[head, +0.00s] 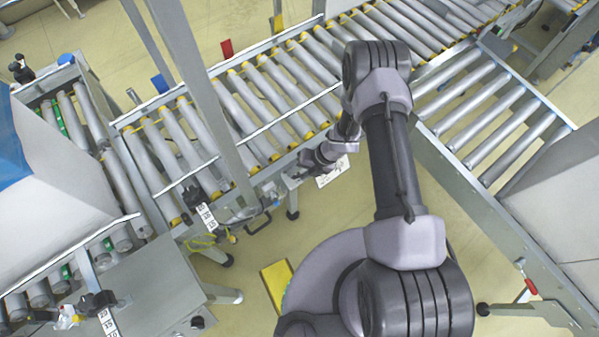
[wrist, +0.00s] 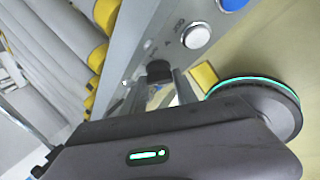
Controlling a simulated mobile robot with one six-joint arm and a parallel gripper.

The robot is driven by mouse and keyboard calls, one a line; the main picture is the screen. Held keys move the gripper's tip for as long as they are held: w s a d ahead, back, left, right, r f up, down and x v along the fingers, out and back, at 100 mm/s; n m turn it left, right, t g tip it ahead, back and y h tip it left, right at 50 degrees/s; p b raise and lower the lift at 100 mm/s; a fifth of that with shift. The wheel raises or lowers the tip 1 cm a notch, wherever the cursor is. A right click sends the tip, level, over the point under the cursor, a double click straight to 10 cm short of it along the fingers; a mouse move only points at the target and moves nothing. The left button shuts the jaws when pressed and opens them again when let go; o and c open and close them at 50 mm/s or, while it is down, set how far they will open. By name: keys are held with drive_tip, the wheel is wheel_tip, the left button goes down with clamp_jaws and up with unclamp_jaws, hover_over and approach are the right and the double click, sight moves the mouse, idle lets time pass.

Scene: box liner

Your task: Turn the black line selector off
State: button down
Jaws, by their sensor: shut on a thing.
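The black line selector (wrist: 158,68) is a small dark knob on the grey side rail of the conveyor in the wrist view. My gripper (wrist: 162,84) is at the knob, with one finger on each side, and is shut on it. The fingers partly cover the knob, so its pointer direction cannot be read. In the head view my gripper (head: 288,182) is at the conveyor's near side rail, and the selector is not clearly visible there.
A white button (wrist: 196,36) and a blue button (wrist: 232,4) sit on the same rail beside the selector. Conveyor rollers (head: 275,90) run behind it. A yellow block (head: 277,283) lies on the floor nearby. Large boxes (head: 60,190) stand at left and right.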

drive_tip(key=m+y+b, duration=0.1)
drive_tip(key=m, duration=0.1)
drive_tip(key=m+y+b, duration=0.1)
drive_tip(key=m, duration=0.1)
drive_tip(key=shift+d+f+t, duration=0.15)
drive_tip(key=shift+f+t, duration=0.05)
drive_tip(key=shift+t, duration=0.1)
drive_tip(key=shift+s+d+m+t+y+b, duration=0.1)
drive_tip(key=shift+m+t+y+b, duration=0.6)
drive_tip(key=shift+m, duration=1)
drive_tip(key=shift+y, duration=0.3)
drive_tip(key=c, duration=1)
unclamp_jaws()
drive_tip(key=shift+o, duration=0.2)
